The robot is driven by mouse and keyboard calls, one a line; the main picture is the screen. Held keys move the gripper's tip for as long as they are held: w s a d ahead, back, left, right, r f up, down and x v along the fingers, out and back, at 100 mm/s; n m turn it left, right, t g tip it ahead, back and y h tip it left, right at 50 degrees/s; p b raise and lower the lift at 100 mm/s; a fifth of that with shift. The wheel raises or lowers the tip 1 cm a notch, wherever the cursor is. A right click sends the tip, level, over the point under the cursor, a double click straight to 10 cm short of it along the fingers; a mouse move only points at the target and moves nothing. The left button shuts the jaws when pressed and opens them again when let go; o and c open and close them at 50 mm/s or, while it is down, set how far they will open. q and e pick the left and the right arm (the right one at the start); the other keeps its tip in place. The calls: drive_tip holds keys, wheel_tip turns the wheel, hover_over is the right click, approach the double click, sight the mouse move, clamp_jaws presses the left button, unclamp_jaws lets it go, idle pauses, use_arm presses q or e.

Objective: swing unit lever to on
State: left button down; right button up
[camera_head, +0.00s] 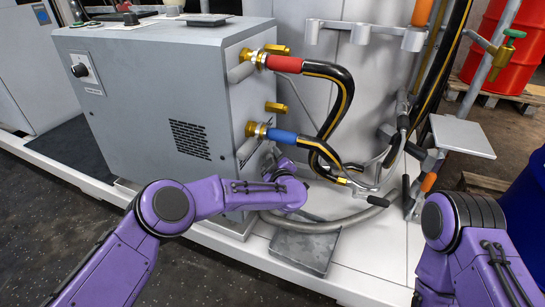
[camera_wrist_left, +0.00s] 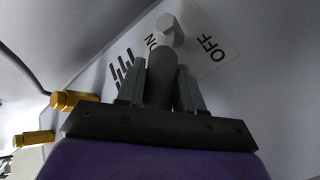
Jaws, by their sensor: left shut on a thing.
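The grey unit (camera_head: 150,90) stands at left centre in the head view. Its lever (camera_wrist_left: 162,82) shows in the left wrist view as a dark round handle below a pale hexagonal pivot (camera_wrist_left: 170,30). A white label (camera_wrist_left: 205,65) behind it reads ON and OFF; the handle lies close to ON, and OFF is to its right. My left gripper (camera_wrist_left: 160,92) is shut on the handle, one finger on each side. In the head view my purple left wrist is at the unit's right side and hides the fingers and lever. My right gripper is out of view.
Hoses with a red sleeve (camera_head: 284,64) and a blue sleeve (camera_head: 283,136) leave brass fittings just above my left wrist. A grey plate (camera_head: 303,248) lies on the white platform below. A red drum (camera_head: 510,50) stands back right, a blue drum (camera_head: 528,205) at right.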

use_arm(q)
drive_tip(key=c, duration=0.8)
unclamp_jaws()
drive_tip(key=shift+r, duration=0.1)
drive_tip(key=shift+d, duration=0.1)
drive_tip(key=shift+s+d+r, duration=0.1)
drive_tip(key=shift+s, duration=0.2)
drive_tip(key=shift+p+v, duration=2.1)
drive_tip(key=shift+v, duration=2.85)
